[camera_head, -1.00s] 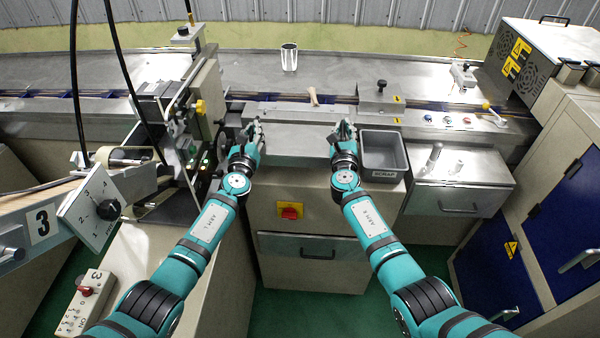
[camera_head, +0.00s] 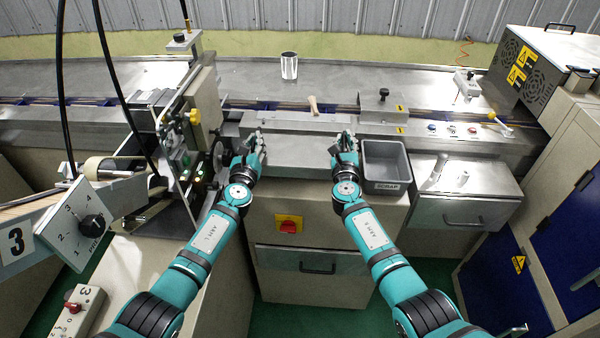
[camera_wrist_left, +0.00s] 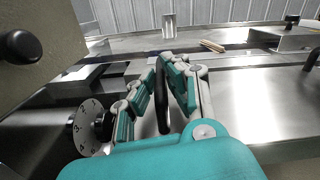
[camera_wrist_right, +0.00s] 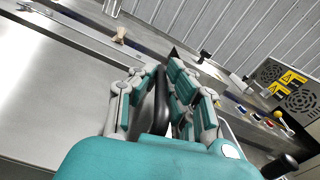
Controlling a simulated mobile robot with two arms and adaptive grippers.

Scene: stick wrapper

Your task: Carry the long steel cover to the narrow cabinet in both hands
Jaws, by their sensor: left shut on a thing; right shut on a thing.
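The long steel cover (camera_head: 298,151) is a flat grey panel lying level between my two hands in the head view. It also shows at the right of the left wrist view (camera_wrist_left: 255,105) and at the left of the right wrist view (camera_wrist_right: 50,95). My left gripper (camera_head: 254,143) is shut on a black handle (camera_wrist_left: 163,100) at its left end. My right gripper (camera_head: 345,142) is shut on a black handle (camera_wrist_right: 160,100) at its right end. I cannot tell whether the cover touches the machine beneath. No cabinet is clearly marked as the narrow one.
A grey scrap bin (camera_head: 386,186) stands close right of my right gripper. A dial panel (camera_head: 78,224) and machine column are at left. A metal cup (camera_head: 289,66) and wooden sticks (camera_head: 313,105) are behind. A blue-doored cabinet (camera_head: 565,235) stands at right.

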